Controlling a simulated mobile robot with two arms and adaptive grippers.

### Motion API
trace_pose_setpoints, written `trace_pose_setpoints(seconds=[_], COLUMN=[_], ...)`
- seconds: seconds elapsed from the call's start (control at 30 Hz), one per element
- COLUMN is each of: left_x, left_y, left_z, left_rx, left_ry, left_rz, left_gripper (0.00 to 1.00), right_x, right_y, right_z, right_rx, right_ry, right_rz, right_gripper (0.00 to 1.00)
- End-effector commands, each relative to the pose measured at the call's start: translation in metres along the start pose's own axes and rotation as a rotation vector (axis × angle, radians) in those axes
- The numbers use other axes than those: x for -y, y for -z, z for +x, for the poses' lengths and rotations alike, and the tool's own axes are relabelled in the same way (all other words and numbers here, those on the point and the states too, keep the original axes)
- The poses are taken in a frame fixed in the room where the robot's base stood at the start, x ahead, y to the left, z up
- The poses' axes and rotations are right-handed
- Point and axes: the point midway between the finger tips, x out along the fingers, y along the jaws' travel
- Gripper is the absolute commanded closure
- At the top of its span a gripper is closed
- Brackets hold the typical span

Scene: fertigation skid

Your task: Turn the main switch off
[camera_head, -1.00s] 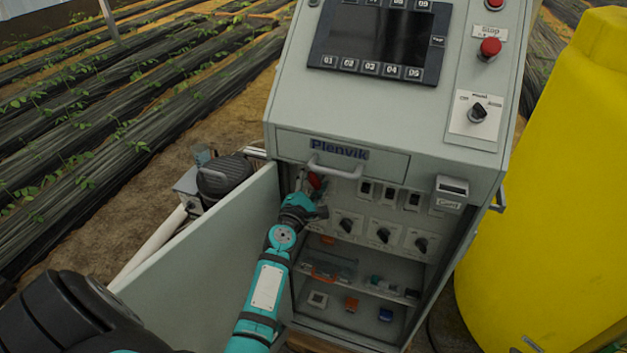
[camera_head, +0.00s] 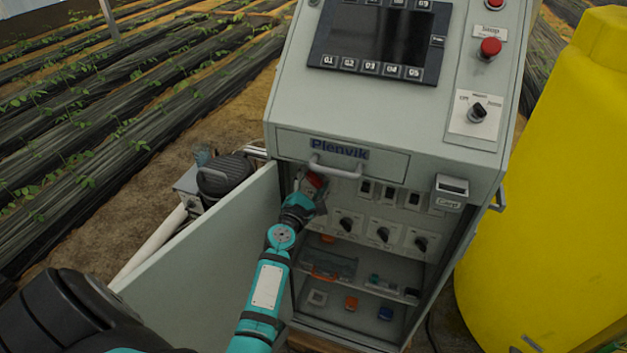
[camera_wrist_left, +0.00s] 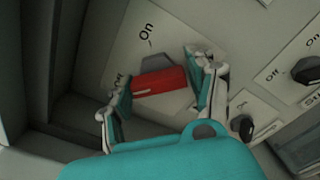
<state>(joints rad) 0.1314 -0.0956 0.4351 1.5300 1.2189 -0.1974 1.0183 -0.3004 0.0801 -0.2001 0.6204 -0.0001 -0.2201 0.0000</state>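The main switch (camera_wrist_left: 160,80) has a red handle on a light plate marked "On" above and "Off" at the left in the left wrist view. Its long side lies roughly across that picture, with one end toward "Off". In the head view the switch (camera_head: 314,181) sits at the upper left inside the open cabinet. My left gripper (camera_wrist_left: 160,92) is open, one finger at each end of the handle; I cannot tell whether they touch it. The left gripper (camera_head: 312,200) partly covers the switch plate in the head view. My right gripper is not in view.
The cabinet door (camera_head: 210,265) stands open on the left. A drawer handle (camera_head: 336,171) juts out just above the switch. Several black rotary knobs (camera_head: 383,234) are to its right. Shelves with small parts lie below. A yellow tank (camera_head: 550,200) stands at the right.

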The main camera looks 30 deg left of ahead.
Motion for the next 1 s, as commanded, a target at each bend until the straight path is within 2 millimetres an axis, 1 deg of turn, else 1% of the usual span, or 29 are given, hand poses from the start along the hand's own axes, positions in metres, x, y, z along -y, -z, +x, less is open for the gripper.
trace_pose_setpoints(seconds=[0.03, 0.1, 0.37, 0.47, 0.57, 0.8, 0.9, 1.0], left_x=[0.0, 0.0, -0.001, 0.0, 0.0, 0.0, 0.0, 0.0], left_y=[0.0, 0.0, -0.001, 0.0, 0.0, 0.001, 0.001, 0.0], left_z=[0.0, 0.0, 0.0, -0.006, -0.02, -0.072, -0.091, -0.106], left_rx=[0.0, 0.001, 0.002, 0.0, -0.001, -0.001, -0.001, 0.0], left_ry=[0.0, -0.001, -0.002, -0.001, -0.001, 0.001, 0.001, 0.001], left_rz=[0.001, 0.002, 0.003, 0.003, 0.004, 0.004, 0.004, 0.005], left_gripper=[0.33, 0.24, 0.24, 0.24, 0.24, 0.24, 0.24, 0.24], right_x=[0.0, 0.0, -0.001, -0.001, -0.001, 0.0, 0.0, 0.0], right_y=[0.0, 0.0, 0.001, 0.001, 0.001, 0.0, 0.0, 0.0], right_z=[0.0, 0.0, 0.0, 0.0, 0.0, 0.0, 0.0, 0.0], right_rx=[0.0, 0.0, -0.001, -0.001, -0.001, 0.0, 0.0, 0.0], right_ry=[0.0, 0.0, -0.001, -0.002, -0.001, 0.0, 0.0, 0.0], right_rz=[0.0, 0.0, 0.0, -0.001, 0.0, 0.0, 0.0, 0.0], right_gripper=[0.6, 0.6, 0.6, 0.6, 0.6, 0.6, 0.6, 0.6])
